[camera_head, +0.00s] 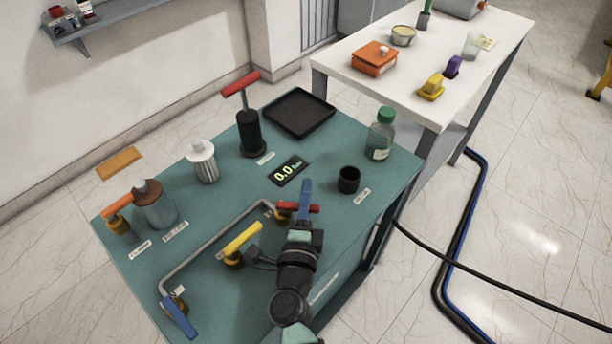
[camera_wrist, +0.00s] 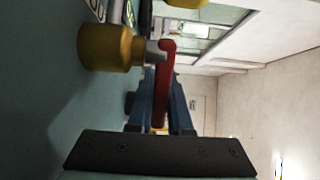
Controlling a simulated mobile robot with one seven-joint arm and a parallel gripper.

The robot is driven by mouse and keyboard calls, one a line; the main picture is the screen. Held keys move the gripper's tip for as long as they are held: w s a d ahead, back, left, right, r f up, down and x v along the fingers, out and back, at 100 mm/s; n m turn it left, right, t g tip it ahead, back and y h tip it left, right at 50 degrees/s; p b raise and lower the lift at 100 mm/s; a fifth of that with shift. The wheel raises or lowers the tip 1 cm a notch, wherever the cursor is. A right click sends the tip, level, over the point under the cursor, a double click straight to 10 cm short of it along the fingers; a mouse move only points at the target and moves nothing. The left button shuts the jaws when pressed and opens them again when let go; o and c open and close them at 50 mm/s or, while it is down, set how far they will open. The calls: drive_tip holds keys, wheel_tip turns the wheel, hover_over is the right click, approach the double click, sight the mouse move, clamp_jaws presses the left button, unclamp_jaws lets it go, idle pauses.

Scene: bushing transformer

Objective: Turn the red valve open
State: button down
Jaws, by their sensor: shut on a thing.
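The red valve handle (camera_head: 313,208) is on the teal workbench at the end of a bent grey pipe (camera_head: 212,236). In the wrist view the red handle (camera_wrist: 168,70) attaches to a brass valve body (camera_wrist: 104,47) and extends down between my gripper's blue fingers. My gripper (camera_head: 304,196) reaches over the handle from the bench's front side; it also shows in the wrist view (camera_wrist: 163,95). It is shut on the red handle, one finger on each side. In the head view, the fingers partly hide the handle. A display (camera_head: 288,171) reads 0.0.
A yellow valve handle (camera_head: 242,238) stands left of my arm, and a blue one (camera_head: 179,318) at the front left. A black cup (camera_head: 349,180) and green-capped bottle (camera_head: 381,137) stand to the right. A pump (camera_head: 250,133) and black tray (camera_head: 298,112) are behind.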

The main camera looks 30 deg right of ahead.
drive_tip(key=c, duration=0.8)
unclamp_jaws()
drive_tip(key=shift+c, duration=0.2)
drive_tip(key=v, duration=1.3)
drive_tip(key=shift+d+b, duration=0.1)
drive_tip(key=shift+b, duration=0.2)
